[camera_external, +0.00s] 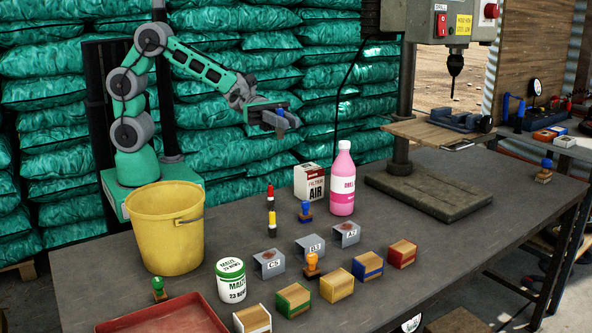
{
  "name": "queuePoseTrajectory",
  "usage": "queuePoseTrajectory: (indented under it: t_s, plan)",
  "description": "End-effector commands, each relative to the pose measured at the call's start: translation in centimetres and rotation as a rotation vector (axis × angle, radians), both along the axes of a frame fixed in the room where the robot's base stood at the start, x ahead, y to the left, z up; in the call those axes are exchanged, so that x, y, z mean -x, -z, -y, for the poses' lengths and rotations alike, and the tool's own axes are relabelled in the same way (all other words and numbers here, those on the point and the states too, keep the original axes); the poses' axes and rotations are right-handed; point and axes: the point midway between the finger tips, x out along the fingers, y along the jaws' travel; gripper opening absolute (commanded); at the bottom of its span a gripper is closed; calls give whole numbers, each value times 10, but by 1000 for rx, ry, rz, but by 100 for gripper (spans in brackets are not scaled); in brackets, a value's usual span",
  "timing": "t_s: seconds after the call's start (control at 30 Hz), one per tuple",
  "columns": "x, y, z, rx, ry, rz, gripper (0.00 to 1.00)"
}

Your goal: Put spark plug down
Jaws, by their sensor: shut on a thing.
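My gripper (283,122) is at the end of my outstretched arm, high above the back of the grey workbench (420,250).
Below stand a red-and-yellow-topped pair (270,222), a filter box (309,183), a pink bottle (342,180), stamps (312,265), grey labelled holders (268,264) and coloured blocks (338,286). A yellow bucket (165,230) is left, a drill press (400,150) right. The right front bench is clear.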

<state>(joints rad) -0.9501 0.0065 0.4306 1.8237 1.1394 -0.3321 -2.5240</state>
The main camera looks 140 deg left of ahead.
Motion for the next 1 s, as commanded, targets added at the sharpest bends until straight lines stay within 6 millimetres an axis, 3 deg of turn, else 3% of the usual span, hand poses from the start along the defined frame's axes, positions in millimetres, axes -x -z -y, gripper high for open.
queuePoseTrajectory:
  t_s: [0.03, 0.2, 0.3, 0.4, 0.6, 0.8, 1.0]
  plan:
    - [4, 13, -35, -4, -35, 2, 0]
    - [31, 13, -137, -4, -139, 1, 0]
    - [53, 12, -185, -2, -193, 1, 0]
    - [72, 11, -221, -1, -237, 0, 0]
    - [104, 9, -268, -1, -302, 1, 0]
    - [130, 11, -299, -1, -351, 1, 0]
    - [129, 53, -298, 6, -348, -1, 0]
